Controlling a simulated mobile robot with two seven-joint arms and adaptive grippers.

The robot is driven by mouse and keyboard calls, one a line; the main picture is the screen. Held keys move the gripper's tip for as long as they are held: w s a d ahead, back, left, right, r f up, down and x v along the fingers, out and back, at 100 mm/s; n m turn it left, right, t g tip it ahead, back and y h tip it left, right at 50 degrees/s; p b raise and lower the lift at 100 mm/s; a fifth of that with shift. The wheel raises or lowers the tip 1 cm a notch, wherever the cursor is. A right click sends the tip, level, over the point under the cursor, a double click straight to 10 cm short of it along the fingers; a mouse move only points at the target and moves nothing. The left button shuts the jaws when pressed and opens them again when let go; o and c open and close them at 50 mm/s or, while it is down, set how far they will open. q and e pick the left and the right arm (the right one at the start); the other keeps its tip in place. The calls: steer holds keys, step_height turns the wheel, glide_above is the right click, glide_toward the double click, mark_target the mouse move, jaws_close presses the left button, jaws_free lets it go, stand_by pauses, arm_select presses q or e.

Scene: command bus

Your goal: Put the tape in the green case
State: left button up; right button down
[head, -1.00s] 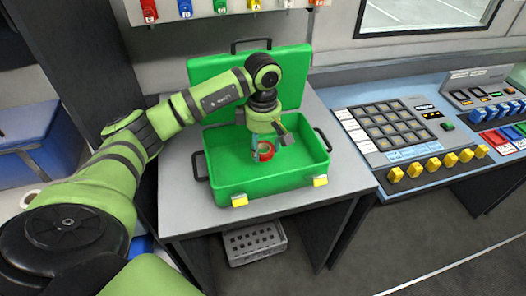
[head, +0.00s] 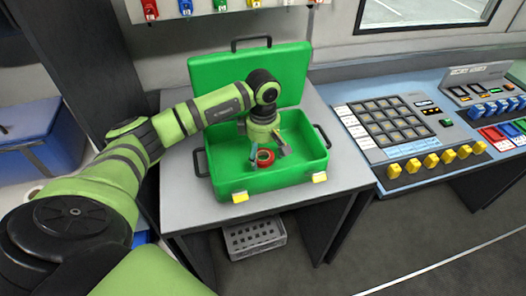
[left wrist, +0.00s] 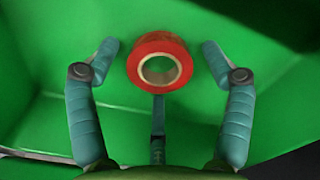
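The green case (head: 302,178) stands open on a grey table with its lid raised at the back. The tape (head: 264,158), a red ring with a pale core, is inside the case walls, below my left gripper (head: 267,152). In the left wrist view the tape (left wrist: 160,62) sits between the spread fingers of my left gripper (left wrist: 160,60), with a gap on both sides. A third finger shows below it. The left gripper is open and reaches down into the case. I cannot tell exactly whether the tape rests on the case floor. My right gripper is not in view.
The grey table (head: 185,205) has a narrow bare strip around the case. A control console (head: 400,140) with yellow knobs stands to the right. A grey crate (head: 255,237) is under the table. A blue box (head: 40,140) is at the left.

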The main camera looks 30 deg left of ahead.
arm_select(q)
steer(key=shift+r, duration=0.15)
step_height(320, 180, up, 12)
steer(key=b, duration=0.3)
stand_by(0.4)
